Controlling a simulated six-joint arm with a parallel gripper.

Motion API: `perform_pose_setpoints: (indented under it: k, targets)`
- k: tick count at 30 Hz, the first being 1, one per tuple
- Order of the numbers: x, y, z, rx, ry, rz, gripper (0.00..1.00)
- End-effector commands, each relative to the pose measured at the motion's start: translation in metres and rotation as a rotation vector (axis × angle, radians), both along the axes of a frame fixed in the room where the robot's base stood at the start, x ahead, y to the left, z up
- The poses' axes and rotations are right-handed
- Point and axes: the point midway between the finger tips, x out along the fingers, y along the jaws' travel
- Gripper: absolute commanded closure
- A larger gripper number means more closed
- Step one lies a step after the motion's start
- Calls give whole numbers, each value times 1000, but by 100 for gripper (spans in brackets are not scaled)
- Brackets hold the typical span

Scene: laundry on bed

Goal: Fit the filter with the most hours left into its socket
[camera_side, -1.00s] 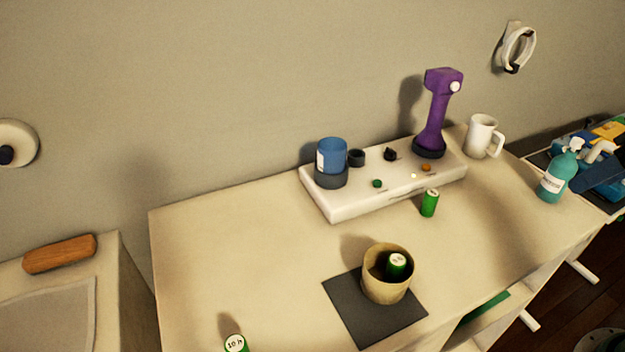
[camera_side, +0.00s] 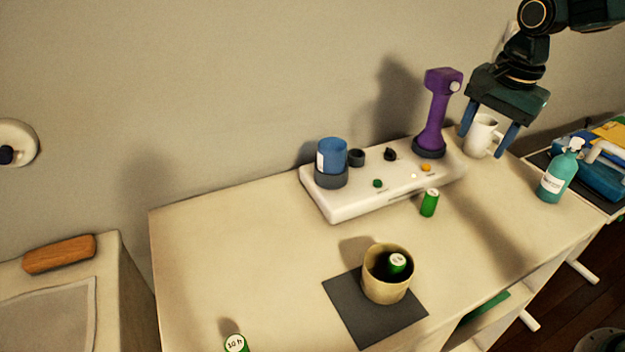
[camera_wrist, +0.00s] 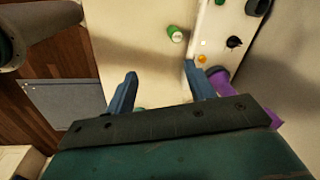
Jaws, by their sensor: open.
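A green cylindrical filter (camera_side: 236,344) with a white top reading "10 h" stands at the table's front edge. A second filter (camera_side: 397,264) sits inside a tan cup (camera_side: 384,292); its label is too small to read. A third filter (camera_side: 429,203) stands in front of the white console; its label cannot be read. A filter also shows in the wrist view (camera_wrist: 176,34). A small dark ring (camera_side: 356,157), which looks like an empty socket, is on the console (camera_side: 340,208). My gripper (camera_side: 485,143) is open and empty above the table's back right, in front of the mug.
A purple upright tool (camera_side: 434,115) and a blue container (camera_side: 332,154) stand on the console. A white mug (camera_side: 482,137) and a teal spray bottle (camera_side: 558,178) are at the right. The cup stands on a dark mat (camera_side: 365,318). The table's left half is largely clear.

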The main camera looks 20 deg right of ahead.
Motion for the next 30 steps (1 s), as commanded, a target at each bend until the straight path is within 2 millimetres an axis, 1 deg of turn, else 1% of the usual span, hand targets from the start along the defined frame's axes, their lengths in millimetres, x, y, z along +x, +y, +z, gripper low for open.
perform_pose_setpoints:
  k: [1,6,12,17,26,30]
  targets:
    - [10,1,-9,5,21,-50,46]
    - [38,2,-35,22,74,-237,46]
    - [61,4,-61,29,116,-404,46]
    - [68,4,-70,29,130,-463,46]
    - [69,4,-74,30,132,-472,46]
    - [69,4,-85,29,134,-471,46]
